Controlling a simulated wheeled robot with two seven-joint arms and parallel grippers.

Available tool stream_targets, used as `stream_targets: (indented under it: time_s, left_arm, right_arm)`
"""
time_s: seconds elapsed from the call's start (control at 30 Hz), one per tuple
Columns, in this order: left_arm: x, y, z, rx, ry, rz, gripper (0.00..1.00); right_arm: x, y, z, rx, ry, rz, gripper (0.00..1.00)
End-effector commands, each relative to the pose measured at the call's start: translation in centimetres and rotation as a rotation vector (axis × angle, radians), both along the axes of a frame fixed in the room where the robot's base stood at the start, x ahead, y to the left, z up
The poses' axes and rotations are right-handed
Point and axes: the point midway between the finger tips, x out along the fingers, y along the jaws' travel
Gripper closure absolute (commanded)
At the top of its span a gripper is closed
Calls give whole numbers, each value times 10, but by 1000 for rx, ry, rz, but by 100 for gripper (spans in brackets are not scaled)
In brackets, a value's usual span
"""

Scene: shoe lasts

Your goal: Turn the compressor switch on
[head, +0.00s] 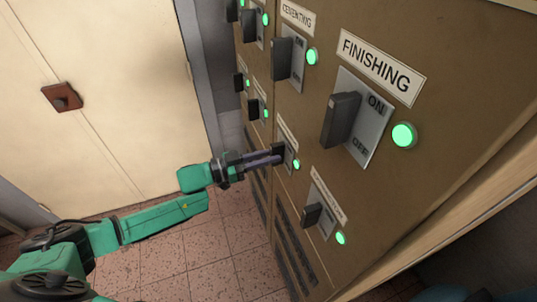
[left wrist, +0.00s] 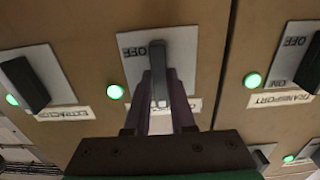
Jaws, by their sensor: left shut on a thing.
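My left gripper (head: 277,154) reaches in from the left to a small black switch lever (head: 279,149) on the brown panel. In the left wrist view my left gripper (left wrist: 158,76) is shut on that switch lever (left wrist: 157,47). Its grey plate (left wrist: 183,48) reads OFF, upside down in that view. The fingers cover part of the lever and most of the label, so I cannot read its name. The green lamp (head: 296,164) beside it is lit; the lamp also glows in the left wrist view (left wrist: 115,92). My right gripper is not in view.
In the left wrist view, an EXTRACTION switch (left wrist: 25,83) stands left and a TRANSPORT switch (left wrist: 309,62) right. A large FINISHING switch (head: 342,118) and a lower switch (head: 312,214) are near the arm. Visible lamps are green. Cream doors (head: 110,130) stand at left.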

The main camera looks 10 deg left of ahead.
Motion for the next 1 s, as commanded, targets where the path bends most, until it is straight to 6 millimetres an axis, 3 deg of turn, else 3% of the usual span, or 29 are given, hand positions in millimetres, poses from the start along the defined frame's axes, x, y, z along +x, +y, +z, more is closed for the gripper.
stream_targets:
  time_s: [0.43, 0.47, 0.53, 0.87, 1.0]
  left_arm:
    - [-1, 0, -3, -5, 16, 0, 100]
    - [-1, 0, -3, -5, 16, 0, 74]
    - [-1, 0, -3, -6, 16, 0, 48]
    - [-1, 1, -2, -6, 12, 0, 48]
    - [-9, 14, -5, -4, 13, 2, 48]
  right_arm:
    - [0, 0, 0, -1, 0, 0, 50]
    - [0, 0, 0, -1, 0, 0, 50]
    - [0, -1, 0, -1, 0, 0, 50]
    - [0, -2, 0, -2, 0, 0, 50]
    - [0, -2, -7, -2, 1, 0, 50]
